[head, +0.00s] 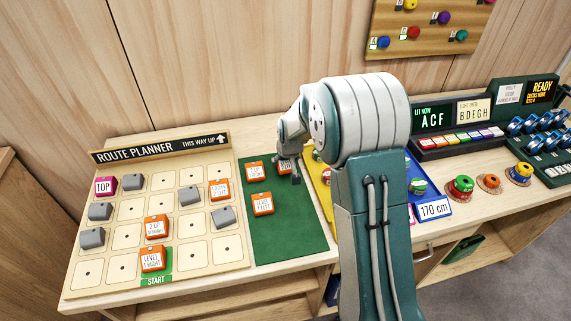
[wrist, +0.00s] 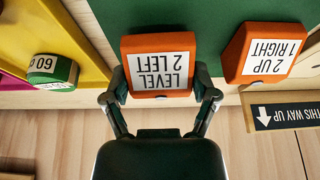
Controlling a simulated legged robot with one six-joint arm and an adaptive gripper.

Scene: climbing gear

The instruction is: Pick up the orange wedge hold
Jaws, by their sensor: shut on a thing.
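Orange wedge holds with white labels lie on the green mat and on the route board. In the wrist view, my gripper (wrist: 160,92) has its two fingers against the sides of the orange hold labelled LEVEL 2 LEFT (wrist: 160,66). In the head view, my gripper (head: 290,174) is over the back right of the green mat (head: 290,235), and the held hold (head: 284,166) is partly hidden by it. A second orange hold labelled 2 UP 1 RIGHT (wrist: 268,50) is beside it. It also shows in the head view (head: 255,171), with another orange hold (head: 262,204) in front.
The ROUTE PLANNER board (head: 122,208) stands left of the mat with orange, grey and magenta pieces. A yellow tray (head: 321,188) with round holds, partly behind my arm, is to the right. A green hold (wrist: 53,70) sits near the gripper. The mat's front is clear.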

